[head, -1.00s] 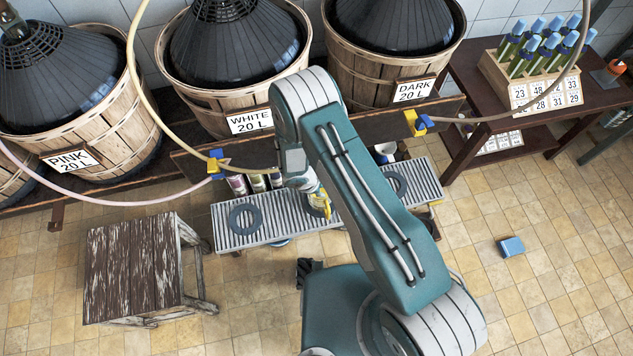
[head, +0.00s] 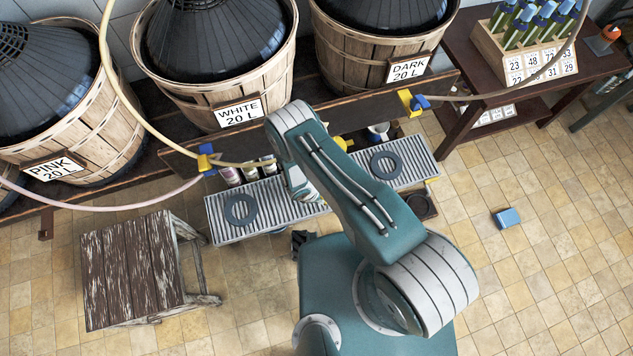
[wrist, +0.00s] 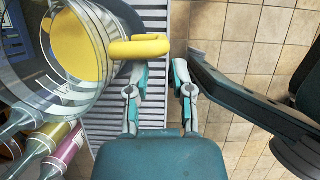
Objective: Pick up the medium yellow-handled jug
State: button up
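In the wrist view a clear jug with a yellow handle (wrist: 78,48) fills the upper left, and yellow shows inside its rim. Its yellow handle (wrist: 140,47) sticks out to the right, just ahead of my left finger. My gripper (wrist: 161,66) is open, with nothing between its fingers. The left fingertip is close to the handle; whether they touch I cannot tell. In the head view my arm hides most of my gripper (head: 304,190) and of this jug. Another yellow item (head: 340,143) shows behind the arm; I cannot tell what it is.
A slatted metal grate (head: 220,222) carries two dark rings (head: 241,210). Several small bottles (head: 230,175) stand behind it and show in the wrist view (wrist: 65,150). Basketed demijohns and hoses line the back. A wooden stool (head: 130,265) stands left; floor at right is mostly clear.

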jog(key=x, duration=0.5)
jog(key=shift+d+r, duration=0.15)
jog(key=shift+d, duration=0.05)
jog(key=shift+a, duration=0.1)
grip_shut()
jog(key=shift+r, duration=0.2)
